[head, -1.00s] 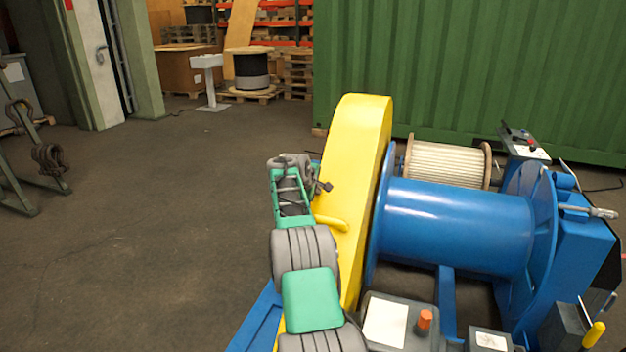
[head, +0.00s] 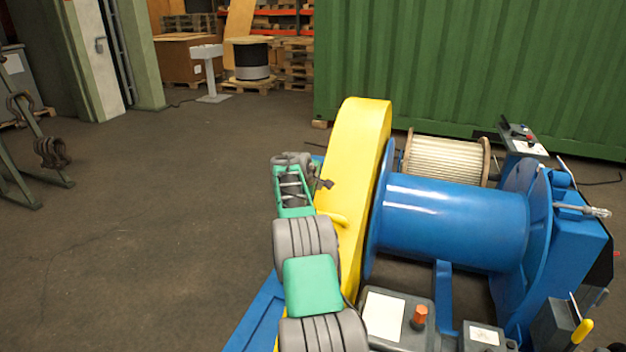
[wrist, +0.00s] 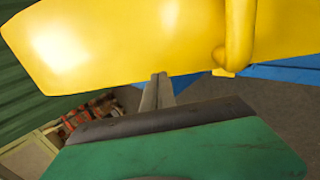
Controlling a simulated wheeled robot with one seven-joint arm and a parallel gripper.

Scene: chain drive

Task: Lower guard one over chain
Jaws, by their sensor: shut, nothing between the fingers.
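The yellow guard (head: 354,150) stands upright at the left side of the blue winch drum (head: 455,222). It also fills the top of the wrist view (wrist: 120,35). A yellow bar handle (head: 333,217) sticks out from its left face and shows in the wrist view (wrist: 238,38). My gripper (head: 326,184) is beside the guard's left face, above the handle in the head view. In the wrist view its fingers (wrist: 158,82) are together and empty, with tips close to the guard's edge; I cannot tell whether they touch. The chain is not visible.
A control box with an orange button (head: 420,315) stands in front of the drum. A rope reel (head: 447,160) sits behind it, near the green container wall (head: 470,70). Blue frame beams (head: 258,318) lie low at the left. The floor to the left is open.

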